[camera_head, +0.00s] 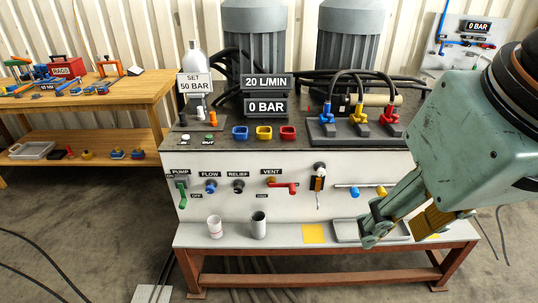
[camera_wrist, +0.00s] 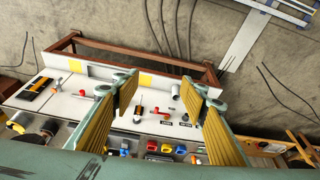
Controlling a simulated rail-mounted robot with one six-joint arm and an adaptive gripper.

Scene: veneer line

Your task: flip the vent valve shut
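The vent valve (camera_head: 284,186) is on the front panel of the bench, under the VENT label (camera_head: 271,172). It has a brass-coloured body and a red lever lying level, pointing right. A small dark label is below it, too small to read surely. The valve shows small in the wrist view (camera_wrist: 162,112), between my fingers but well beyond them. My gripper (camera_head: 392,226) hangs at the right, in front of the panel's right end and apart from the valve. In the wrist view my gripper (camera_wrist: 160,82) is open, with nothing between its yellow-padded fingers.
A green pump lever (camera_head: 181,194), blue flow knob (camera_head: 211,187) and black relief knob (camera_head: 239,186) sit left of the valve. A switch (camera_head: 318,184) and a blue-handled part (camera_head: 347,186) are to its right. Two cups, one a dark cup (camera_head: 258,226), stand on the ledge (camera_head: 285,236) below.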

